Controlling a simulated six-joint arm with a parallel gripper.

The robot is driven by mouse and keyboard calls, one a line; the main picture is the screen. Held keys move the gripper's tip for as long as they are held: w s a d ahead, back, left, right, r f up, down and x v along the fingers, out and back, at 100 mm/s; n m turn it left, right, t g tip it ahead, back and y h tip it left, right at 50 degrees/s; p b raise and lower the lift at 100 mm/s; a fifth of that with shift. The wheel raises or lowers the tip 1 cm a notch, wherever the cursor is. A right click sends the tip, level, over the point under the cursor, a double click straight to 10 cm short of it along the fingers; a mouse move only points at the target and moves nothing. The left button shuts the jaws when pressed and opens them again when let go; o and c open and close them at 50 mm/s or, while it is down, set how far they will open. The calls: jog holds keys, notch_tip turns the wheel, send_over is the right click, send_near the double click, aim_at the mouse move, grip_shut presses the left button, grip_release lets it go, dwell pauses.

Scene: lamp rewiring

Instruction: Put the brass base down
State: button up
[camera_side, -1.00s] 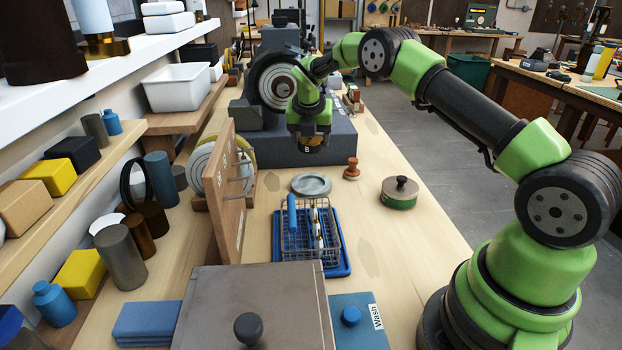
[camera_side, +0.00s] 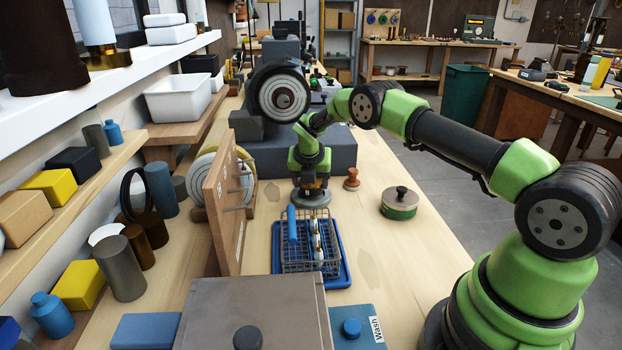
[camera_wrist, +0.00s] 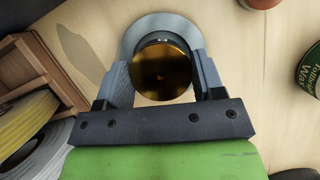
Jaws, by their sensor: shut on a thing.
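The round brass base (camera_wrist: 162,72) sits between the two fingers of my gripper (camera_wrist: 163,84) in the wrist view. My gripper is shut on it. A round grey dish (camera_wrist: 150,24) shows behind the brass base, its rim curving around the far side. In the side view my gripper (camera_side: 311,197) points down and is low over the spot where the dish lies, hiding most of the dish and the brass base. I cannot tell whether the brass base touches the dish.
A wire basket (camera_side: 292,258) on a blue tray (camera_side: 345,276) stands just in front. A wooden board (camera_side: 222,215) with pegs stands upright to the left. A red-brown knob (camera_side: 352,180) and a green tin (camera_side: 399,204) are to the right. The right bench strip is clear.

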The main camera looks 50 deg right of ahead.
jog(key=shift+f, duration=0.45)
jog(key=o, duration=1.2)
jog(key=shift+o, duration=0.2)
jog(key=s+a+r+m, duration=0.3)
jog(key=r, duration=0.5)
jog(key=s+a+r+m+t+y, duration=0.1)
jog(key=s+a+r+m, duration=0.15)
jog(key=r, duration=0.45)
jog(key=s+a+r+m, duration=0.2)
jog(key=a+r, duration=0.1)
jog(key=r, duration=0.5)
jog(key=s+a+r+m+t+y, duration=0.2)
jog(key=s+a+m, duration=0.3)
jog(key=s+m, duration=0.5)
jog(key=s+a+r+m+t+y, duration=0.1)
jog(key=s+a+r+m, duration=0.3)
jog(key=s+m, duration=0.7)
jog(key=s+a+y, duration=0.1)
jog(key=s+a, duration=0.1)
jog(key=shift+s+a+t+y, duration=0.2)
jog(key=shift+s+t+y, duration=0.1)
jog(key=shift+s+t, duration=0.1)
